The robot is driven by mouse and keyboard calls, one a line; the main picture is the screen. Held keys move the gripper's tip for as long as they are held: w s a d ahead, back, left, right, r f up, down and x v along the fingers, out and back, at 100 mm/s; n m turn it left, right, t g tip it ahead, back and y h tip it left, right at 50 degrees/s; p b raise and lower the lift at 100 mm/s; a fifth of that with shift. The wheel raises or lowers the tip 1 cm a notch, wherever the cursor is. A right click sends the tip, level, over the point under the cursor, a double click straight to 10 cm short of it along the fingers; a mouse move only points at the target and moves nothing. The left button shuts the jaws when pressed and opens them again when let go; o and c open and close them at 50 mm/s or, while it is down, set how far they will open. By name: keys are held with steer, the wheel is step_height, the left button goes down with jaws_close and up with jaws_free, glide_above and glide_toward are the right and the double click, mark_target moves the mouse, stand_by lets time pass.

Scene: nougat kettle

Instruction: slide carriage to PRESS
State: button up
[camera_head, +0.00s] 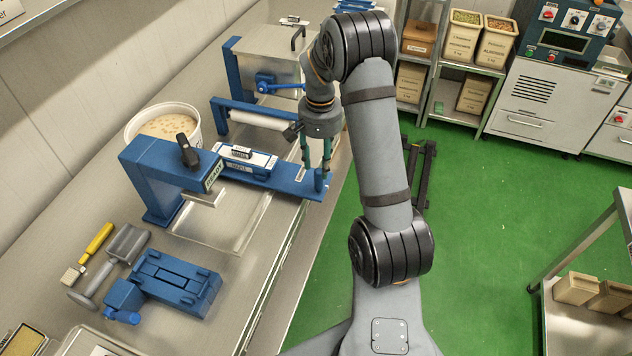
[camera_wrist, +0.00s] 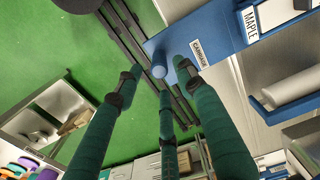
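The carriage (camera_head: 283,182) is a long blue plate on the bench, with an upright blue knob (camera_head: 319,183) at its right end. In the wrist view the carriage (camera_wrist: 222,38) has a white CARRIAGE label, and its round knob (camera_wrist: 160,72) shows between my fingers. My gripper (camera_head: 316,168) points down at the knob end. Its green fingers (camera_wrist: 160,80) are spread, with visible gaps to the knob; contact cannot be told.
A white block (camera_head: 245,157), labelled MAPLE in the wrist view, rides on the carriage. A white roller (camera_head: 262,121) in a blue frame lies behind. A tub (camera_head: 165,122) stands behind the lever frame. Tools and a blue fixture (camera_head: 170,280) lie in front. Green floor is open at right.

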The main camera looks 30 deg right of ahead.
mark_target(319, 179)
step_height(319, 179, down, 7)
steer(key=shift+s+a+r+p, duration=0.1)
steer(key=shift+a+p, duration=0.05)
steer(key=shift+p, duration=0.5)
steer(key=shift+c, duration=1.2)
steer(key=c, duration=0.7)
jaws_close()
